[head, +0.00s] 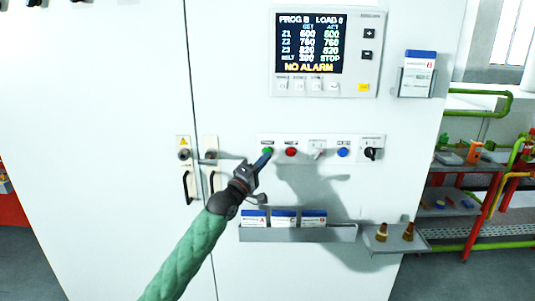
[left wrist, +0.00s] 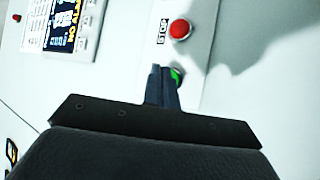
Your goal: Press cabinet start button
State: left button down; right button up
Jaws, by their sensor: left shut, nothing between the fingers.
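The white cabinet (head: 110,90) fills most of the head view. Its button strip (head: 375,140) carries a green button (head: 268,151) at the left, a red button (head: 291,152), a switch, a blue button (head: 343,152) and a black knob. My left gripper (head: 266,156) is shut and empty, its fingertips at the green button. In the left wrist view the fingertips (left wrist: 161,70) partly cover the green button (left wrist: 177,77); I cannot tell whether they touch it. The red button (left wrist: 180,29), marked STOP, is beside it. My right gripper is not in view.
A display (head: 311,44) reads "NO ALARM" and "STOP". Door handles (head: 187,186) stand out left of the strip. Below are a card rack (head: 300,235) and a small shelf (head: 395,240) with two brown-topped items. A red-framed rack (head: 485,205) stands at the right.

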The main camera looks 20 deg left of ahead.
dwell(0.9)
pick_arm(q)
jog(key=shift+w, duration=0.4)
jog(key=shift+a, duration=0.1)
